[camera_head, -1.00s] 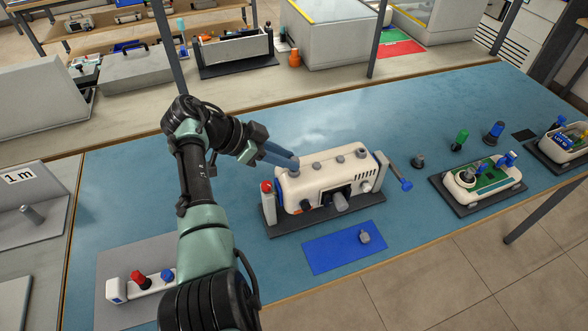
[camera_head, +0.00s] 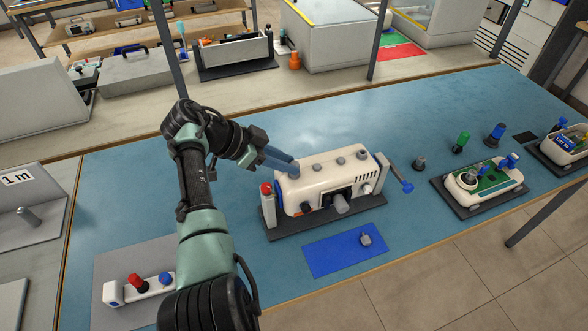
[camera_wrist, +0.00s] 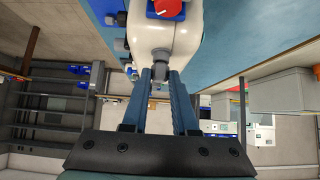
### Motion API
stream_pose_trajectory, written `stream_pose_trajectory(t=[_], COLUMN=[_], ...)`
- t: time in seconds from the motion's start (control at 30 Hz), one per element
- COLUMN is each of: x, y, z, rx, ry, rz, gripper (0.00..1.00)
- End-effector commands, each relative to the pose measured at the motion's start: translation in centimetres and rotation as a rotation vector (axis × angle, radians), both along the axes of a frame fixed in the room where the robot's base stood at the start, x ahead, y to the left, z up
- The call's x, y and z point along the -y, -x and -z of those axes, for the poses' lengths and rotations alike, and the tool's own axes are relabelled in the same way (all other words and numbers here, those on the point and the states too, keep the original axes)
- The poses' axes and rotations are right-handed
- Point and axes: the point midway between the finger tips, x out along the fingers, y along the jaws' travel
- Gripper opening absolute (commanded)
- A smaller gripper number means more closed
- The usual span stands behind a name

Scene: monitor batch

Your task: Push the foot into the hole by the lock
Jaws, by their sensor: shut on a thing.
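The cream-white monitor (camera_head: 325,185) lies on a dark base, with several grey feet standing on its upper face, such as one foot (camera_head: 340,161). My gripper (camera_head: 292,165) reaches in from the left with its blue fingers at the monitor's left end. The wrist view shows my gripper (camera_wrist: 160,75) shut on a grey foot (camera_wrist: 160,58) at the edge of the white casing (camera_wrist: 163,38). The foot appears to touch the casing; how deep it sits cannot be told. The hole under it is hidden.
A blue mat (camera_head: 335,255) with a small grey part (camera_head: 366,240) lies in front. A second device (camera_head: 480,185) stands to the right.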

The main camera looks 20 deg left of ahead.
Motion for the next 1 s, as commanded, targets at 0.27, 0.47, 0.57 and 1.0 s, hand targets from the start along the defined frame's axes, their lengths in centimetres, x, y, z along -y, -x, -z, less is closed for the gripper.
stream_pose_trajectory(t=[0.27,0.47,0.57,1.0], x=[0.02,0.03,0.04,-0.12], y=[0.04,0.03,0.03,0.08], z=[0.23,0.32,0.3,0.11], rx=[-0.002,-0.002,-0.002,0.0], ry=[0.0,0.0,0.0,0.0], rz=[0.0,0.0,0.001,0.0], gripper=[0.0,0.0,0.41,0.62])
